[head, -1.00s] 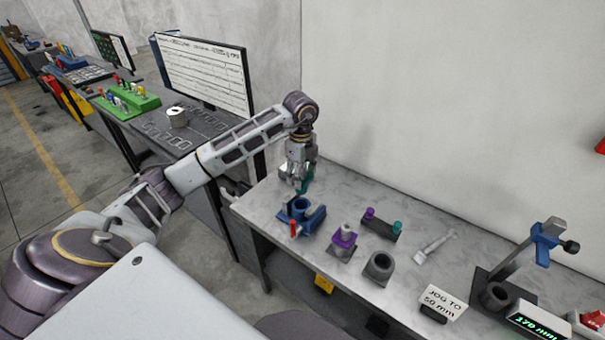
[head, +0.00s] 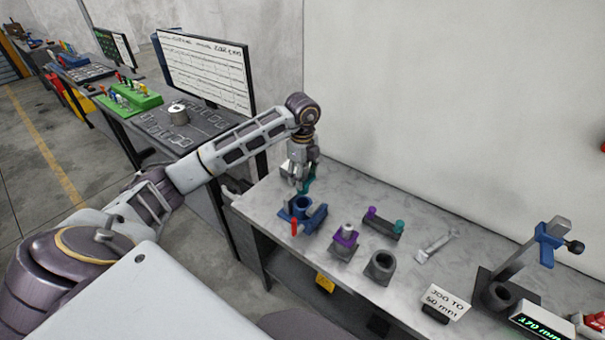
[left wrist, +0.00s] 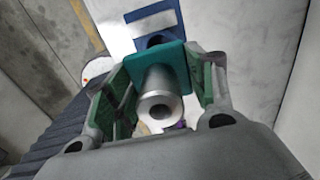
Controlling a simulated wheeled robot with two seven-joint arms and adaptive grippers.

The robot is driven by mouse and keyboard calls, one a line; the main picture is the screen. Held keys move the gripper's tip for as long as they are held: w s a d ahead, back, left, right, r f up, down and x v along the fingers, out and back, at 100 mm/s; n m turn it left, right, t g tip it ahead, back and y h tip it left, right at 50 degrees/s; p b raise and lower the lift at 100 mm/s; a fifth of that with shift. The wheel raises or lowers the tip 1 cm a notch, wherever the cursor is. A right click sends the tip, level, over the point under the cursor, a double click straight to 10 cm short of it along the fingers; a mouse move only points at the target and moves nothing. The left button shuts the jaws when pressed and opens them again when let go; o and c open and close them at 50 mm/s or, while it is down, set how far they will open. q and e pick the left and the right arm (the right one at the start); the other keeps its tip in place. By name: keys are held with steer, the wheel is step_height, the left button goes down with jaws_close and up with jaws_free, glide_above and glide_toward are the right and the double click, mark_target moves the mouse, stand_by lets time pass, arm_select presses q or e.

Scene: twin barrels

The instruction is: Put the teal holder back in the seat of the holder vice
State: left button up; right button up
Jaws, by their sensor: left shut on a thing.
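My left gripper (head: 301,184) is shut on the teal holder (head: 308,186), just behind the blue holder vice (head: 313,219) and above the bench. In the left wrist view, the holder shows a teal square plate (left wrist: 176,56) with a silver barrel pointing toward the camera, between my green-padded fingers (left wrist: 159,92). The blue vice (left wrist: 152,19) shows beyond it. The holder is apart from the vice's round seat (head: 302,205) in the head view. The vice has a red handle. The holder's lower part is mostly hidden by my gripper. My right gripper is not in view.
A wall bounds the bench (head: 400,205) behind. A gauge stand (head: 522,262) is at far right.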

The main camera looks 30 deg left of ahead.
arm_select(q)
steer(key=shift+f+b, duration=1.25)
steer(key=shift+f, duration=1)
steer(key=shift+f+b, duration=1.6)
steer(key=shift+f, duration=1.45)
stand_by(2.4)
steer(key=o, duration=1.3)
